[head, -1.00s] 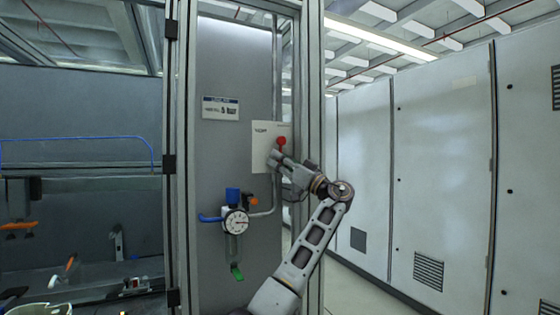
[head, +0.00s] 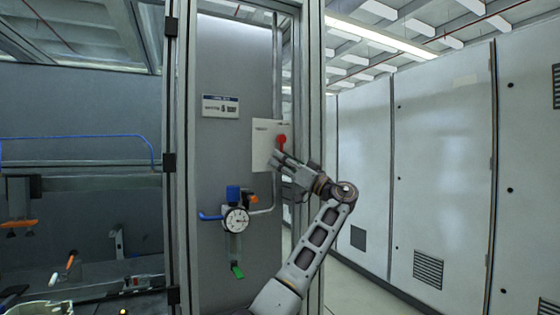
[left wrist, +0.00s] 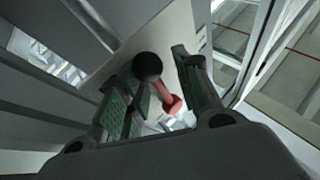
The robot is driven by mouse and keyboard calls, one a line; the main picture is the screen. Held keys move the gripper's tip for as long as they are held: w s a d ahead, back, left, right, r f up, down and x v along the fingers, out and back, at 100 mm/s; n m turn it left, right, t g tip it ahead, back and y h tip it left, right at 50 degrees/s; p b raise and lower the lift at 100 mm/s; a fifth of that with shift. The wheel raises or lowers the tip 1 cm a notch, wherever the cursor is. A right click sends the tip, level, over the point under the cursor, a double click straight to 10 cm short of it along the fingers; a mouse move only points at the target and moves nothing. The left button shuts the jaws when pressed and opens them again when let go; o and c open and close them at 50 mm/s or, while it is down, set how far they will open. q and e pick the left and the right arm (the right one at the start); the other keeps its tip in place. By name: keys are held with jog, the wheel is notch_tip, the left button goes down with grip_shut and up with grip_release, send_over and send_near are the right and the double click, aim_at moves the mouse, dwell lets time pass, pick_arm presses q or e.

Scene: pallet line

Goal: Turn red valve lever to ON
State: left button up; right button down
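The red valve lever (head: 281,140) is on a white plate (head: 263,146) fixed to the tall grey panel. My left gripper (head: 275,159) is at the plate, just below the red knob in the head view. In the left wrist view, the red lever (left wrist: 168,96) and a round black knob (left wrist: 147,66) show between the two green-padded fingers of the left gripper (left wrist: 161,68). The fingers are apart, with a gap beside the lever. I cannot tell whether either finger touches it. The plate's ON and OFF marks are not readable. My right gripper is not in view.
A pressure gauge (head: 237,220) with a blue cap and a green-tipped bowl hangs lower on the panel, near a pipe. Metal frame posts (head: 311,100) stand close on the right. White cabinets (head: 440,170) line the far right, with open floor before them.

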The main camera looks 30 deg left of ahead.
pick_arm(q)
jog(key=v, duration=1.1)
jog(key=shift+d, duration=0.1)
dwell(0.4)
